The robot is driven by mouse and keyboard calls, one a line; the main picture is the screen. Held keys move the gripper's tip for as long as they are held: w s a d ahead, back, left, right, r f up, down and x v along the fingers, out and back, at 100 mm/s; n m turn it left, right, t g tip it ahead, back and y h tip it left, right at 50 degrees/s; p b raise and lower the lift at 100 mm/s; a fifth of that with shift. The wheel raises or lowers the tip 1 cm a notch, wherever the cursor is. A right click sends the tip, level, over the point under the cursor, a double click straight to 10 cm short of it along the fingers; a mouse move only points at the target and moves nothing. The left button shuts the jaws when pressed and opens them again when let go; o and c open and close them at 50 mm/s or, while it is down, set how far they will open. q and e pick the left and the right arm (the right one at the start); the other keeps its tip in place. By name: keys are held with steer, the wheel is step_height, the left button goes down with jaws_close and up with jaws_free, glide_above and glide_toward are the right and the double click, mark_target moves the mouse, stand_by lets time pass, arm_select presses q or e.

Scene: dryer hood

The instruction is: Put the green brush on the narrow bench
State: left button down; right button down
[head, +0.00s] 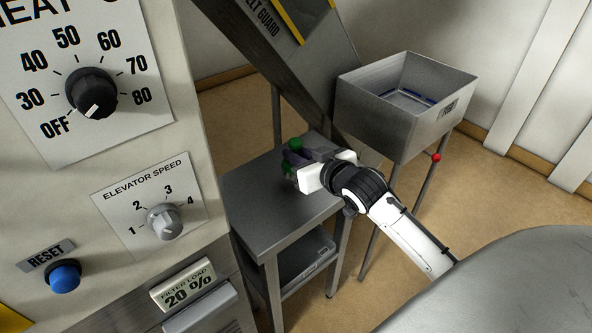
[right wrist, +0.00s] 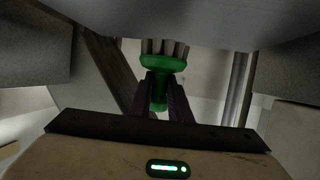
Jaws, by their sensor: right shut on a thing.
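The green brush (head: 295,144) shows in the head view as small green parts at my right gripper (head: 298,160), which hides most of it. In the right wrist view the green brush (right wrist: 160,64) stands between the two dark fingers, its pale bristles pointing away from the gripper toward a grey surface. My right gripper is shut on the brush. Brush and gripper are over the far part of the narrow bench (head: 262,212), a grey metal one with a lower shelf. I cannot tell whether the brush touches the bench top. My left gripper is out of view.
A metal bin (head: 400,124) on legs stands to the right of the bench. A sloping chute (head: 285,60) comes down behind it. A control panel (head: 120,130) with knobs fills the left side. The near part of the bench top is bare.

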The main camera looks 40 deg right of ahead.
steer(key=shift+f, duration=2.1)
steer(key=c, duration=1.6)
jaws_free()
steer(key=shift+f, duration=0.1)
steer(key=shift+c, duration=0.2)
steer(key=v, duration=1.2)
